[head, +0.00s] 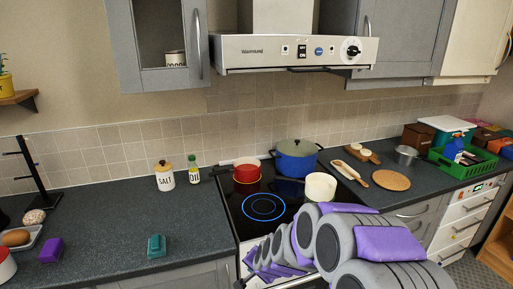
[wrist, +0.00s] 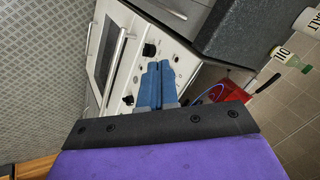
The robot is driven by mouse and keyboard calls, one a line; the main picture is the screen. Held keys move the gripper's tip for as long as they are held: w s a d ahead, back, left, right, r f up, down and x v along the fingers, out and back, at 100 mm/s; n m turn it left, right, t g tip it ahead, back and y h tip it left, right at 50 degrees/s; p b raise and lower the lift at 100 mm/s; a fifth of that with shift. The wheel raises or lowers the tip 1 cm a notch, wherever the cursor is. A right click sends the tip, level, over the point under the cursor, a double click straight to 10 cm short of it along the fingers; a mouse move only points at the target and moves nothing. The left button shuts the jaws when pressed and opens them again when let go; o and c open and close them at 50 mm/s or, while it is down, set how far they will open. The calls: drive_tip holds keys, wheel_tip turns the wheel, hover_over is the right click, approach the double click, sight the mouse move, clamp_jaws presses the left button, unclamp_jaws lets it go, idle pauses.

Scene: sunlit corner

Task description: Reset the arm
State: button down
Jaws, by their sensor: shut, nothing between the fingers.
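My arm, grey with purple pads, reaches forward in the lower right of the head view, over the front of the cooker. My gripper (wrist: 160,84) shows in the wrist view as two blue fingers pressed together, with nothing between them. It is in front of the white oven's knob panel (wrist: 178,60); I cannot tell how far apart they are. In the head view the gripper is hidden or too small to make out.
A black hob (head: 240,215) carries a red pot (head: 247,174), a blue pot (head: 296,163) and a cream pot (head: 321,187). A salt jar (head: 165,178) and an oil bottle (head: 194,175) stand left. A green crate (head: 470,166) stands right.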

drive_tip(key=s+d+r+n+g+h, duration=0.1)
drive_tip(key=s+d+r, duration=0.3)
drive_tip(key=s, duration=0.9)
drive_tip(key=s+d+r+n+g+h, duration=0.1)
drive_tip(key=s+d+r+n+g, duration=0.2)
drive_tip(key=s, duration=0.9)
drive_tip(key=s+d+r+n+g+h, duration=0.1)
drive_tip(key=s+d+r+n+g, duration=0.2)
drive_tip(key=s, duration=1)
drive_tip(key=d+r, duration=0.3)
drive_tip(key=d, duration=0.1)
drive_tip(key=shift+s+d+g, duration=0.35)
drive_tip(key=shift+d+g, duration=0.05)
